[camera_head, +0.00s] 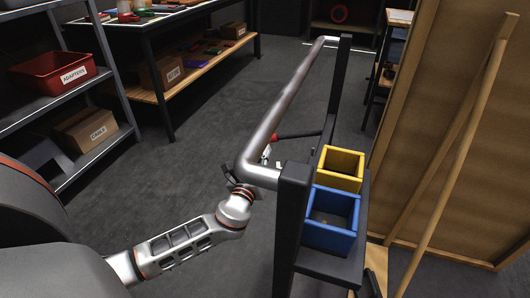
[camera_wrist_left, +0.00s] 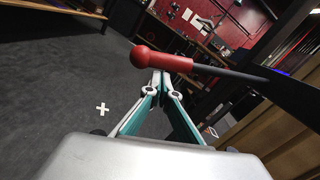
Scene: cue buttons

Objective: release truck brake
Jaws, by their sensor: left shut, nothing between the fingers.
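The brake lever has a red handle (camera_head: 288,136) on a dark rod (camera_head: 312,132), reaching left from the truck's dark upright. In the left wrist view the red handle (camera_wrist_left: 165,61) lies across the picture just beyond my fingertips. My left gripper (camera_head: 266,153) is beside the lever, partly hidden by the truck's metal push bar (camera_head: 273,120). In the left wrist view its fingers (camera_wrist_left: 161,78) are together at the tips and hold nothing. The tips appear close to the handle's underside; I cannot tell whether they touch it. My right gripper is not in view.
A blue bin (camera_head: 331,220) and a yellow bin (camera_head: 341,168) sit on the truck's dark frame. Grey shelving (camera_head: 95,77) with a red bin (camera_head: 60,75) stands at left. A workbench (camera_head: 153,25) is behind. Wooden boards (camera_head: 455,130) stand at right. The floor left of the truck is clear.

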